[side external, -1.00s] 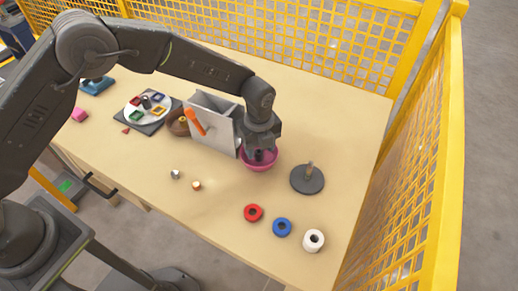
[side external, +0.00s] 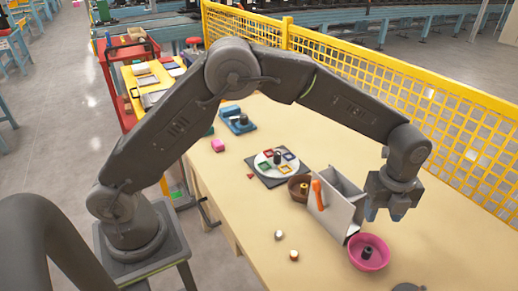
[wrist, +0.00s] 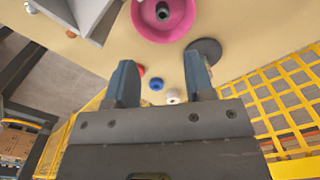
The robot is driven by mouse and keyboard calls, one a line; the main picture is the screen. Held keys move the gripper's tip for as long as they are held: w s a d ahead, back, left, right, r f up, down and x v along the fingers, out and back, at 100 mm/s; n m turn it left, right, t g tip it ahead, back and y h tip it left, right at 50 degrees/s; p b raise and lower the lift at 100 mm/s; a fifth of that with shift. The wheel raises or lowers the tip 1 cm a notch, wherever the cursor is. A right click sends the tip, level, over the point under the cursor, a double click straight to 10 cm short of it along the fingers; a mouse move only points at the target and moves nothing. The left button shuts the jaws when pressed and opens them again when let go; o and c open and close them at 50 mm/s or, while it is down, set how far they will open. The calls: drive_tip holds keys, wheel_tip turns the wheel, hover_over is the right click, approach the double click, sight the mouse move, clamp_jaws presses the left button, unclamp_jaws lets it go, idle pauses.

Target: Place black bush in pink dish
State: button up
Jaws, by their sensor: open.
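The pink dish (side external: 380,263) stands on the table at the lower right of the side view, beside the grey angled holder. The black bush (side external: 367,252) sits inside the dish near its middle and looks upright. My gripper (side external: 384,213) is above and a little to the right of the dish, apart from it. In the wrist view, the dish (wrist: 143,24) and the bush (wrist: 163,11) are at the top, partly cut off. My gripper (wrist: 159,70) shows there with its two fingers apart and nothing between them.
A grey holder (side external: 340,217) with an orange-handled tool (side external: 317,194) is left of the dish. A brown bowl (side external: 298,193) and a white plate (side external: 268,171) with coloured pieces lie further left. A dark disc (wrist: 208,49) and red, blue and white rings are near the dish. Yellow mesh fencing (side external: 400,95) borders the table.

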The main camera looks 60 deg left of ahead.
drive_tip(key=s+a+r+n+t, duration=0.3)
drive_tip(key=s+a+r+n, duration=0.95)
drive_tip(key=r, duration=0.35)
drive_tip(key=s+a+n+t, duration=0.1)
drive_tip(key=s+a+n, duration=0.2)
drive_tip(key=s+n, duration=0.3)
drive_tip(key=s+a+f+n+t, duration=0.1)
drive_tip(key=s+a+n, duration=0.3)
drive_tip(key=s+n, duration=0.2)
drive_tip(key=shift+s+a, duration=0.3)
drive_tip(key=shift+s, duration=0.7)
